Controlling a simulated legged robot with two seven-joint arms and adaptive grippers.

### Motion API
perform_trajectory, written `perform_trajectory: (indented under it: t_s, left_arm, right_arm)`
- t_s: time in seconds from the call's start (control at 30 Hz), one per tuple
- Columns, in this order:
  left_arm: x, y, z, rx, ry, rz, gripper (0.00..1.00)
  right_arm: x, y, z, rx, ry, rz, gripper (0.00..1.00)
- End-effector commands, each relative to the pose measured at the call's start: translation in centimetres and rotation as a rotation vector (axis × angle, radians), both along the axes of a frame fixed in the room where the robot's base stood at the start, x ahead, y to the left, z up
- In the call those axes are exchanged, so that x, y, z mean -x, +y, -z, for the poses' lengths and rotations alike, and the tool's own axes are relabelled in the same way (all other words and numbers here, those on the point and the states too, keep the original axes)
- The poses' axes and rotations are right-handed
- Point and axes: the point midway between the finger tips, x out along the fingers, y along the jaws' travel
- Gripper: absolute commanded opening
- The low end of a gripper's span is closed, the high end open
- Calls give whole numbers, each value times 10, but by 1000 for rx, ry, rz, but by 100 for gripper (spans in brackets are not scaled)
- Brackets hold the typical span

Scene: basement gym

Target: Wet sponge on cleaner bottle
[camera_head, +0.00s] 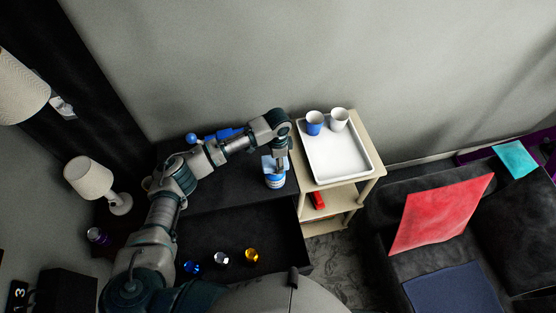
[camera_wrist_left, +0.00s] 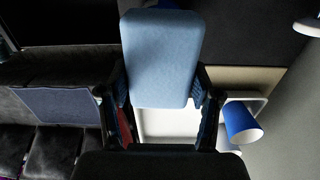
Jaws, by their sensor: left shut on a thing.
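My left gripper (camera_head: 280,157) comes in from the left and reaches down at the right side of the dark table. In the left wrist view it is shut on a light blue sponge (camera_wrist_left: 160,58), a rounded block that sticks out past the fingers. A blue cleaner bottle with a white label (camera_head: 274,181) stands upright right below the gripper. From above, the gripper overlaps the bottle's top, so I cannot tell whether the sponge touches it. The bottle is hidden in the wrist view. My right gripper is not in view.
A white tray (camera_head: 338,163) with a blue cup (camera_head: 314,122) and a white cup (camera_head: 339,119) sits on the beige cart to the right. A white lamp (camera_head: 90,178) stands at left. Blue dumbbells (camera_head: 222,134) lie behind my arm. Several small shiny objects are on the lower dark surface.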

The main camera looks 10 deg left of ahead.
Motion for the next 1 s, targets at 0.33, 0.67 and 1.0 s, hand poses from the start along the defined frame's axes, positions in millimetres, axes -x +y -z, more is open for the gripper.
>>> perform_trajectory:
  t_s: [0.33,0.67,1.0]
  left_arm:
    - [0,0,-30,0,1,0,36]
    - [-1,-1,-54,2,-2,0,36]
    - [0,0,-67,1,0,0,36]
  right_arm:
    - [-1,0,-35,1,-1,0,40]
    - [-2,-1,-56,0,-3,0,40]
    - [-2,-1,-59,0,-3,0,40]
